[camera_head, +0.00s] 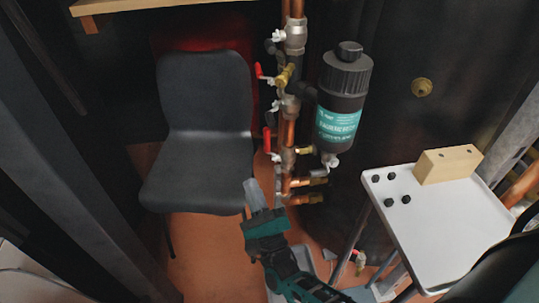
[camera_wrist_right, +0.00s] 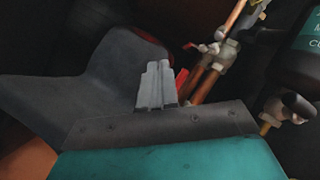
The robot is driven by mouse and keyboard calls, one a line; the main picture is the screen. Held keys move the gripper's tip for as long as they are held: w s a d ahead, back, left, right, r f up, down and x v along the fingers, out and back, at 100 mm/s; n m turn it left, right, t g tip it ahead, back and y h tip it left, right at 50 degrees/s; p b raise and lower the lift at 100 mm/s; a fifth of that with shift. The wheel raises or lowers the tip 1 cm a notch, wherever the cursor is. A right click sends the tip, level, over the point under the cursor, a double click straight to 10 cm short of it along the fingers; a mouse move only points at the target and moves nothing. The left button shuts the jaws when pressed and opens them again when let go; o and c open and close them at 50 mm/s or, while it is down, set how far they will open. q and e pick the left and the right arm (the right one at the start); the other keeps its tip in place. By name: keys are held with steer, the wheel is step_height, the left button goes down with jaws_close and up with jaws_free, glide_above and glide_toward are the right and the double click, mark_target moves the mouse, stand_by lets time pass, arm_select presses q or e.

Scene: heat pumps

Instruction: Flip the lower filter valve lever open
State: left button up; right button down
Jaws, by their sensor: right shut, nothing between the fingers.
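The copper pipe column (camera_head: 290,130) carries valves with red levers. The lower red lever (camera_head: 268,139) hangs close beside the pipe, roughly in line with it; the upper red lever (camera_head: 259,71) is also near upright. The black filter bottle (camera_head: 342,95) with a teal label stands right of the pipe. My right gripper (camera_head: 252,186) is shut and empty, below and left of the lower lever. In the right wrist view its grey fingers (camera_wrist_right: 157,82) partly hide a red lever (camera_wrist_right: 182,76) just behind them; whether they touch is unclear. My left gripper is out of view.
A dark chair (camera_head: 205,120) stands close left of the pipes. A white table (camera_head: 440,230) with a wooden block (camera_head: 448,163) and several black knobs is at the right. Brass pipe ends (camera_head: 310,199) stick out low near the gripper.

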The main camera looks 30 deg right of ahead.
steer(key=d+f+m+h+b, duration=0.1)
steer(key=m+h+b, duration=0.1)
steer(key=m, duration=0.3)
steer(key=d+f+m+h+b, duration=0.1)
steer(key=m+h+b, duration=0.1)
steer(key=m+h, duration=0.3)
steer(key=d+f+m+h+b, duration=0.1)
steer(key=m+h+b, duration=0.1)
steer(key=m+h, duration=0.2)
steer(key=shift+s+f+m, duration=0.1)
steer(key=shift+f+m, duration=0.05)
steer(key=shift+m, duration=0.55)
steer(key=shift+f+m, duration=0.15)
steer(key=shift+m, duration=0.55)
steer(key=s+r+x, duration=0.2)
steer(key=x, duration=1)
steer(key=shift+w+r, duration=0.2)
steer(key=shift+r, duration=0.15)
